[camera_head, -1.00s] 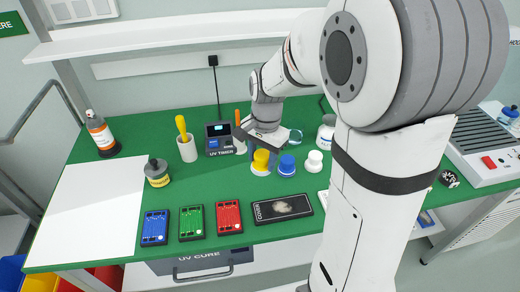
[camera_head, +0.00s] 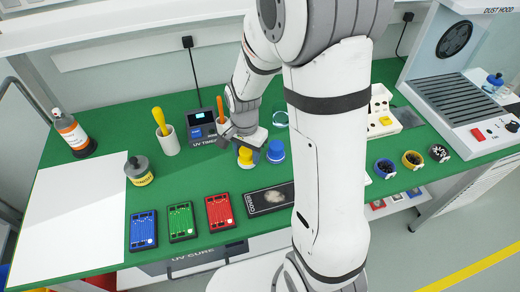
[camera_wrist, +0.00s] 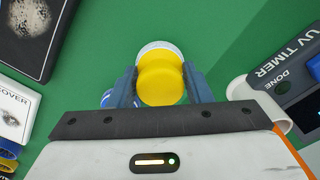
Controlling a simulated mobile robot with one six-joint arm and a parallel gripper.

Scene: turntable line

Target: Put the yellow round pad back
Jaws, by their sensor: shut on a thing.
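The yellow round pad (camera_head: 245,160) is between the fingers of my gripper (camera_head: 249,147) near the middle of the green table. In the wrist view the yellow pad (camera_wrist: 160,83) shows as two stacked round yellow parts, with a finger of my gripper (camera_wrist: 160,90) on each side. My gripper is shut on it. A white round rim (camera_wrist: 160,46) shows just beyond the pad; I cannot tell whether the pad touches it. A blue round pad (camera_head: 275,152) stands just to the right in the head view, and in the wrist view it is mostly hidden by the left finger.
The UV timer (camera_head: 201,127) and a white cup (camera_head: 170,143) with a yellow-handled tool stand to the left. A black cover box (camera_head: 270,200) and red (camera_head: 219,212), green (camera_head: 181,222) and blue (camera_head: 143,230) boards lie in front. My arm hides part of the table.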

